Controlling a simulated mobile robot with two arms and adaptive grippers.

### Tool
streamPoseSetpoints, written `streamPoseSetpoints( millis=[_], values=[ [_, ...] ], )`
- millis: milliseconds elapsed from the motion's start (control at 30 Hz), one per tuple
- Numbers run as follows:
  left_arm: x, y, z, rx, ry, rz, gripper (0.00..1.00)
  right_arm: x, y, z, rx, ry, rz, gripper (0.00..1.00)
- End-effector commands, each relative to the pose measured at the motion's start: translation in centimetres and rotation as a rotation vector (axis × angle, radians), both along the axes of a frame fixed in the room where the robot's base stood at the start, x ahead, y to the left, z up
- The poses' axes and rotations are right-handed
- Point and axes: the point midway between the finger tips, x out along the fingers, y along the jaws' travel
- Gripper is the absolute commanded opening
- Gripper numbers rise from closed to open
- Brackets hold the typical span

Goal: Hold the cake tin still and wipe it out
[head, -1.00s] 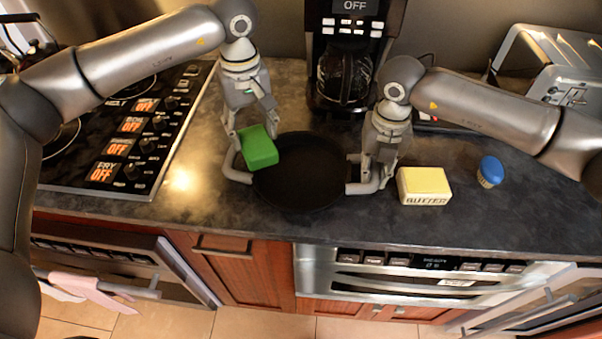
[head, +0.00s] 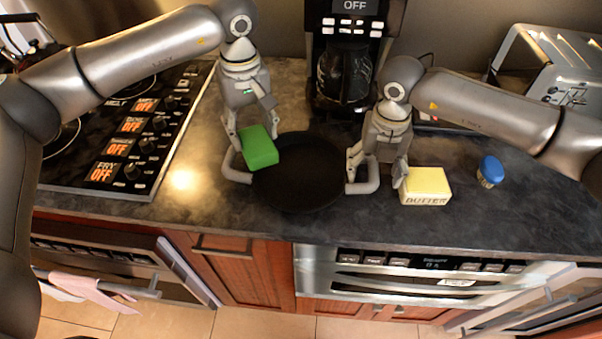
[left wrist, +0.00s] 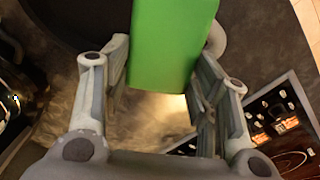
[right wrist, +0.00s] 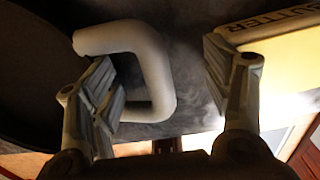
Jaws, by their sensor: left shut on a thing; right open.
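The cake tin (head: 300,190) is a dark round pan with pale grey loop handles, lying on the counter in the head view. My left gripper (head: 252,135) is shut on a green sponge (head: 260,148), over the tin's left edge. The sponge (left wrist: 165,40) also fills the jaws in the left wrist view. I cannot tell whether the sponge touches the tin. My right gripper (head: 378,172) is open at the tin's right handle (head: 368,186). In the right wrist view, the handle's outer bar (right wrist: 160,80) lies between the spread fingers, with a gap to the right finger.
A yellow butter block (head: 425,182) sits close against my right gripper's outer finger. A blue-topped object (head: 490,170) stands further right. A coffee maker (head: 345,70) stands behind the tin, and a stove (head: 120,135) is at left. The counter's front strip is clear.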

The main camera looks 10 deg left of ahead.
Motion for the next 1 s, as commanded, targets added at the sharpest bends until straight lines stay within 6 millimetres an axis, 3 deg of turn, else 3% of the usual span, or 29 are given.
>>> streamPoseSetpoints(
  millis=[267, 1000],
  values=[
    [0.0, 0.0, 0.1, 0.0, 0.0, 0.0, 0.0, 0.0, 0.0, 0.2, 0.0, -0.001, 0.0, 0.73],
    [0.0, 0.0, 1.4, 0.0, 0.0, 0.0, 0.0, 0.0, 0.0, 3.1, 0.0, 0.0, 0.0, 0.73]
  ],
)
